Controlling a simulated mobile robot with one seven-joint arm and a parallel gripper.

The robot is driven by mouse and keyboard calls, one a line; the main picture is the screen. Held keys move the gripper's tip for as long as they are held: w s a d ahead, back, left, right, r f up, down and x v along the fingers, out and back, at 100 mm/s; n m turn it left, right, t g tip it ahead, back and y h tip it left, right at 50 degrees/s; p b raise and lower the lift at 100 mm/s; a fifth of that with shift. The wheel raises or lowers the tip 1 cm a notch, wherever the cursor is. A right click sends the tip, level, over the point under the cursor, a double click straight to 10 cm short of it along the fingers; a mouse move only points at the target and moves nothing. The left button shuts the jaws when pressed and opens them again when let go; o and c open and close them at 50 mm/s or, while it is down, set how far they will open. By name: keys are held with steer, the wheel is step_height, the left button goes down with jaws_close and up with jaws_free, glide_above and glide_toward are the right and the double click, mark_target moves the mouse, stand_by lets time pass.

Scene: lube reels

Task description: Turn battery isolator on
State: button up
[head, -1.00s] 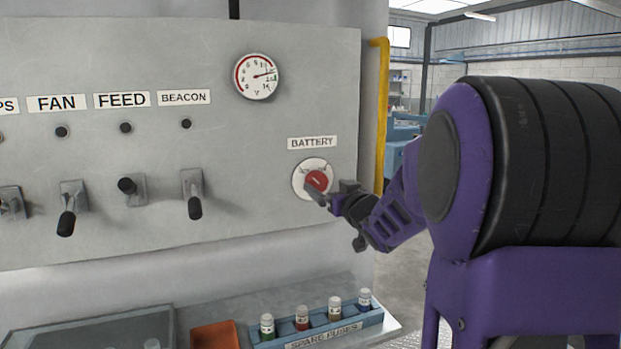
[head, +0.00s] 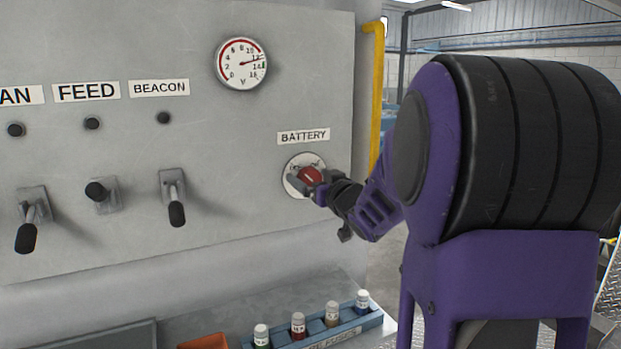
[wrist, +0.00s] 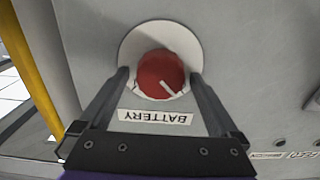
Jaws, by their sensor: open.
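The battery isolator is a red round knob (head: 310,176) on a pale disc (head: 291,181), under the BATTERY label (head: 304,136) on the grey panel. In the wrist view the red knob (wrist: 161,74) carries a white pointer line, slanted in that picture. My gripper (head: 312,188) is at the knob in the head view and covers part of the disc. In the wrist view its two fingers (wrist: 160,84) are open, one on each side of the knob. I cannot tell whether either finger touches it.
Several toggle levers (head: 175,199) and a round gauge (head: 241,63) are on the panel to the left. A yellow pipe (head: 377,95) runs down beside the panel's right edge.

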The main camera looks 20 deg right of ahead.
steer(key=c, duration=1.4)
steer(key=shift+o, duration=0.2)
steer(key=shift+r+m+p, duration=0.1)
steer(key=shift+m+p, duration=0.2)
steer(key=shift+p, duration=0.1)
steer(key=m+p, duration=0.2)
steer(key=p, duration=0.1)
steer(key=shift+r+m, duration=0.1)
steer(key=shift+m, duration=0.2)
steer(key=m+p, duration=0.1)
steer(key=m, duration=0.1)
steer(key=m+p, duration=0.4)
steer(key=shift+d, duration=0.25)
steer(key=m+p, duration=0.1)
steer(key=m, duration=0.1)
steer(key=m+p, duration=0.1)
steer(key=m, duration=0.1)
steer(key=shift+d+f+m, duration=0.1)
steer(key=shift+f+m, duration=0.25)
steer(key=shift+m, duration=0.05)
steer(key=shift+f+m+p, duration=0.15)
steer(key=shift+m+p, duration=0.2)
steer(key=shift+m, duration=1.55)
